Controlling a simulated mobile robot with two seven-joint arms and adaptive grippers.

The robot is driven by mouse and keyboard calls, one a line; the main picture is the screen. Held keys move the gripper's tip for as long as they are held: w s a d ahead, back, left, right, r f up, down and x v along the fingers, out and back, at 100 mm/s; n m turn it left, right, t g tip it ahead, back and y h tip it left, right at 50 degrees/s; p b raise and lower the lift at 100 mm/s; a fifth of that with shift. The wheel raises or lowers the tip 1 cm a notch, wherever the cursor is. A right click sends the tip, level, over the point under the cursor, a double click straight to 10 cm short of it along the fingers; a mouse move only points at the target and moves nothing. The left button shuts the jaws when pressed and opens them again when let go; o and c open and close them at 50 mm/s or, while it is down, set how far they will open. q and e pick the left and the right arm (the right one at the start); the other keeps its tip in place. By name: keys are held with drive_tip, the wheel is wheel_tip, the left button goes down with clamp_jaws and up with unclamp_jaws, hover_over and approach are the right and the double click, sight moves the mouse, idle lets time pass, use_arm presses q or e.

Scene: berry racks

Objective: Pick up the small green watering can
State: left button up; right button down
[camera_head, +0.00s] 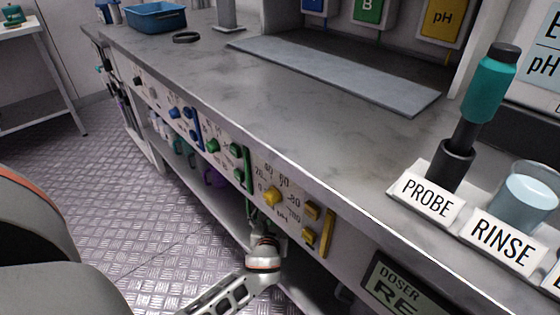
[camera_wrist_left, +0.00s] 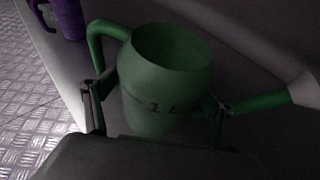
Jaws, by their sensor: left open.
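The small green watering can (camera_wrist_left: 160,75) stands upright on the shelf in the left wrist view. Its round open top faces the camera, its handle is at the left and its spout runs right to a pale tip. My left gripper (camera_wrist_left: 158,106) is open, with one finger on each side of the can's body. I cannot tell whether the fingers touch it. In the head view my left wrist (camera_head: 263,255) reaches under the counter, where the panel hides most of the can. My right gripper is not in view.
A purple can (camera_wrist_left: 68,18) stands on the same shelf, beyond the green can's handle. The counter's control panel (camera_head: 288,200) overhangs the shelf. A probe holder (camera_head: 452,165) and a rinse beaker (camera_head: 525,195) stand on the counter at right. The floor (camera_head: 150,225) at left is clear.

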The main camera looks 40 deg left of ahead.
use_arm(q)
drive_tip(key=shift+w+a, duration=0.15)
drive_tip(key=shift+w, duration=0.1)
drive_tip(key=c, duration=1)
